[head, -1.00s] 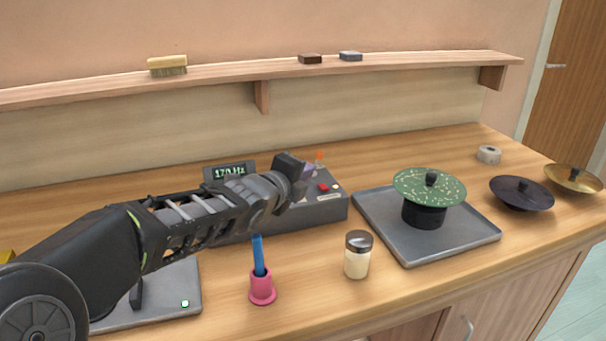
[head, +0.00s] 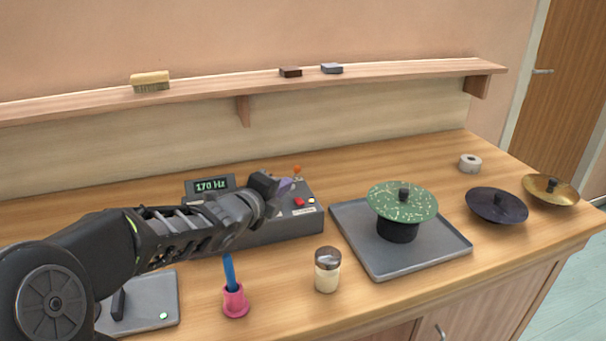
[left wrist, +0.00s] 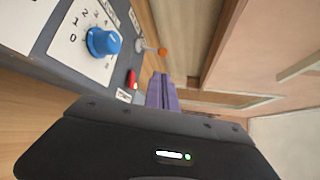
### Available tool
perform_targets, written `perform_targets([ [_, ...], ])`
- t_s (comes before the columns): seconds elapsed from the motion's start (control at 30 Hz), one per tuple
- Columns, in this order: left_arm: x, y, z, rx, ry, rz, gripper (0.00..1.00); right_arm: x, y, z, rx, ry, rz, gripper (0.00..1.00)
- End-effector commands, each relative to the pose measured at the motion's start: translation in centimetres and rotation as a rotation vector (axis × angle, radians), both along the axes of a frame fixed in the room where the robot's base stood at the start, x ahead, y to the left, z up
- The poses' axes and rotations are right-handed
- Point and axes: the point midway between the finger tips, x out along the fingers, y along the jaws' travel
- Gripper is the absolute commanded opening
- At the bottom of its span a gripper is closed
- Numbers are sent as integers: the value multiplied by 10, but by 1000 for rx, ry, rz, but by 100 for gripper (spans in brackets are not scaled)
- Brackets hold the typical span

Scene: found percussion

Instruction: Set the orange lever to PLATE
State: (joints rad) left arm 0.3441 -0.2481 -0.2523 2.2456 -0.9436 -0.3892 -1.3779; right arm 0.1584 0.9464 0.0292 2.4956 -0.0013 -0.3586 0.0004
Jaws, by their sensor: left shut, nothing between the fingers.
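The orange lever (head: 297,169) stands at the back right of a grey control box (head: 290,230). In the left wrist view the lever's orange knob (left wrist: 162,51) sits on a thin pale stem beyond the box's edge. My left gripper (head: 286,186) is over the box, just left of the lever in the head view. Its purple fingertips (left wrist: 161,90) are shut and empty, pointing toward the lever, apparently a little short of the knob. The lever's labels are too small to read. My right gripper is out of view.
The box carries a blue dial (left wrist: 103,42), a red button (head: 299,202) and a display (head: 210,186) reading 170 Hz. A shaker jar (head: 327,270), a pink holder (head: 235,301) with a blue stick, and a grey plate (head: 380,264) under a green cymbal (head: 402,204) stand nearby.

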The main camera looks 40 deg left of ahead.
Motion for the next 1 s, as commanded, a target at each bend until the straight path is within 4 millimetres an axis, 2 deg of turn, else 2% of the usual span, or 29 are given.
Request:
perform_targets([
  [0.27, 19, 3, -5, -1, 2, 0, 0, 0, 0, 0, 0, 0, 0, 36],
  [0.7, 85, 16, -21, 1, 1, -1, 0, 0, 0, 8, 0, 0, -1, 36],
  [1.0, 96, 18, -24, 0, 0, 0, 0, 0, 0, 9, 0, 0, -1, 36],
])
